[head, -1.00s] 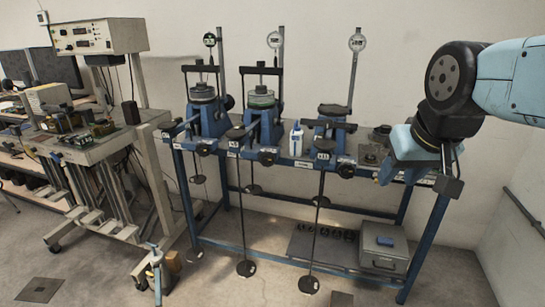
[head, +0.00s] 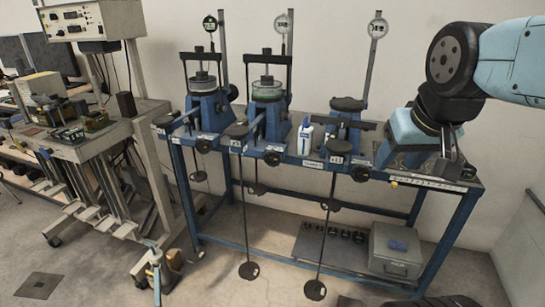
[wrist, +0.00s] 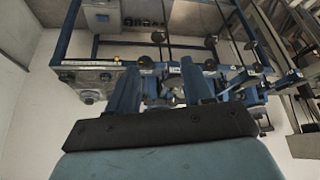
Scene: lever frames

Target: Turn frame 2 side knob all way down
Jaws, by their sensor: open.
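Three blue lever frames stand along a blue bench. Frame 2, the middle one (head: 270,108), carries a clear cell with a black yoke and a dial on a post. Its round black side knob (head: 272,158) is on the bench's front edge. How far the knob is turned cannot be told. In the wrist view, upside down, a black knob (wrist: 209,65) that looks like frame 2's shows near the bench edge. My gripper (head: 450,158) is open and empty over the bench's right end, well right of the knob and apart from it.
Frame 1 (head: 205,108) and frame 3 (head: 343,130) have similar knobs. A white bottle (head: 305,137) stands between frames 2 and 3. Thin hanger rods with black weights (head: 248,270) hang before the bench. A grey case (head: 395,252) is on the lower shelf. Front floor is mostly clear.

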